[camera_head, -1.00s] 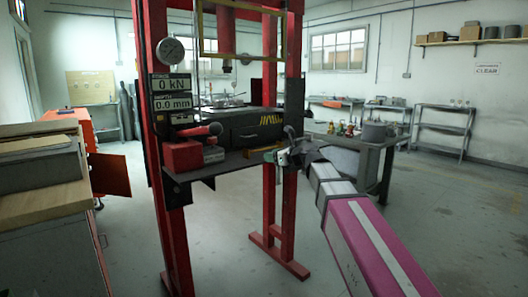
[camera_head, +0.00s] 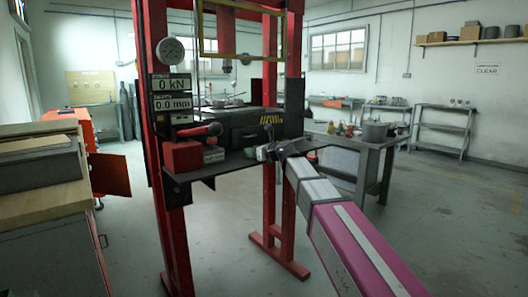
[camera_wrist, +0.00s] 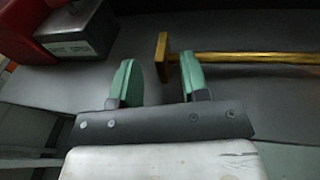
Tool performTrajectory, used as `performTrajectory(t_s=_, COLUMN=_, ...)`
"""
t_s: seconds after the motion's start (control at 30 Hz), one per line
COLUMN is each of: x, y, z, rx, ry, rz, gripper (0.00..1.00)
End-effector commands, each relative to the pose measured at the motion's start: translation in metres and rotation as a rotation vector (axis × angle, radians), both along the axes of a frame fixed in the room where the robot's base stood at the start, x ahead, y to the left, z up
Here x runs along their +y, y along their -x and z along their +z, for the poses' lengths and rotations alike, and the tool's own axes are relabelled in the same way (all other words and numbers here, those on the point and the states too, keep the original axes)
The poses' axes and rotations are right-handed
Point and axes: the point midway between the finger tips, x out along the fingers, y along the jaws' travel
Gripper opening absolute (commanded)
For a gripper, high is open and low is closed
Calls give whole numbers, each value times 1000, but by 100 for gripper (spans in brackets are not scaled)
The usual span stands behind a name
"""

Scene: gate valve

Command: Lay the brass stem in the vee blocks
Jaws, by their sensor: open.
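The brass stem (camera_wrist: 255,57) lies on a dark grey shelf in the wrist view. Its square head (camera_wrist: 162,55) is at the left and its rod runs right, out of the picture. My gripper (camera_wrist: 156,62) has two green fingers, spread apart and empty. The stem's head shows between the fingertips, and the right finger covers part of the rod near the head. I cannot tell the height gap. In the head view my gripper (camera_head: 268,153) is at the right front edge of the press shelf, and the stem is not clearly visible there. I cannot make out the vee blocks.
A red press frame (camera_head: 159,120) stands around the shelf. A red box (camera_head: 182,157) and a small labelled grey block (camera_wrist: 85,38) sit at the shelf's left. A black drawer unit (camera_head: 250,133) stands behind. A bench with a pot (camera_head: 376,131) is to the right.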

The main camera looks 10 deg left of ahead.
Motion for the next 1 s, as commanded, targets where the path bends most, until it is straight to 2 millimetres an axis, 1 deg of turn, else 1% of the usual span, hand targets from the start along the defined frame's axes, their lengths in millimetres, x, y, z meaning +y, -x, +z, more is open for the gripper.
performTrajectory(t_s=0.03, x=6, y=-5, z=-1, rx=1, ry=1, rz=1, gripper=42)
performTrajectory(t_s=0.1, x=9, y=-6, z=-2, rx=0, ry=0, rz=0, gripper=42)
performTrajectory(t_s=0.3, x=8, y=-5, z=-2, rx=0, ry=0, rz=-1, gripper=42)
performTrajectory(t_s=0.37, x=8, y=-5, z=-2, rx=0, ry=0, rz=-1, gripper=22)
performTrajectory(t_s=0.4, x=8, y=-5, z=-2, rx=0, ry=0, rz=-1, gripper=9)
performTrajectory(t_s=0.43, x=8, y=-5, z=-2, rx=0, ry=0, rz=-1, gripper=0)
performTrajectory(t_s=1.0, x=8, y=-5, z=1, rx=-2, ry=0, rz=-1, gripper=0)
